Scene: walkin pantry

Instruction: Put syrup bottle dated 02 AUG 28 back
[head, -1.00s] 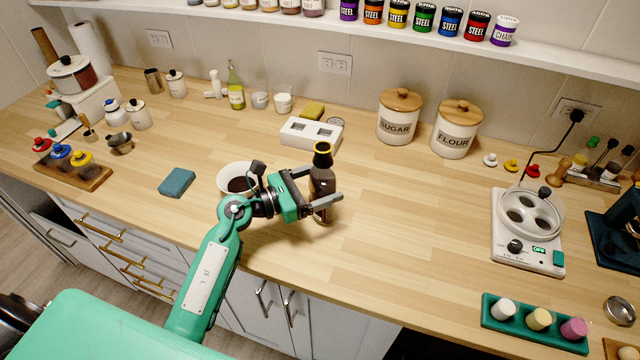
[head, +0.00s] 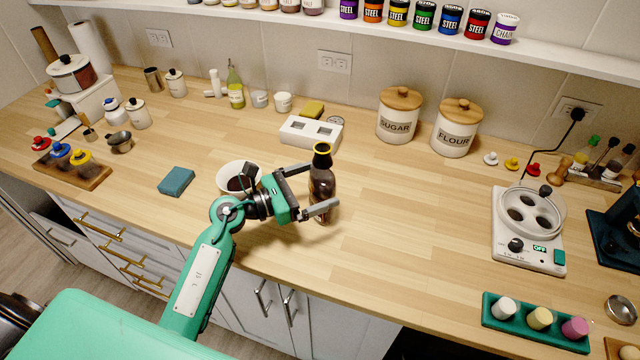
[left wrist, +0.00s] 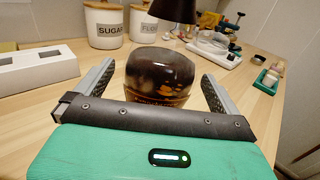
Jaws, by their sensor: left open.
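A dark brown syrup bottle (head: 321,188) with a yellow-ringed black cap stands upright on the wooden counter. It also shows in the left wrist view (left wrist: 158,75), close ahead between the fingers; no date can be read on it. My left gripper (head: 322,188) is open, its fingers on either side of the bottle with gaps showing between them and the glass in the wrist view. A white bowl with dark contents (head: 230,184) stands just behind my left wrist and is partly hidden. My right gripper is not in view.
A white block with two square openings (head: 310,132) and sugar (head: 399,118) and flour (head: 456,132) canisters stand behind. A blue-green cloth (head: 176,181) lies left. A hot plate (head: 528,236) stands right.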

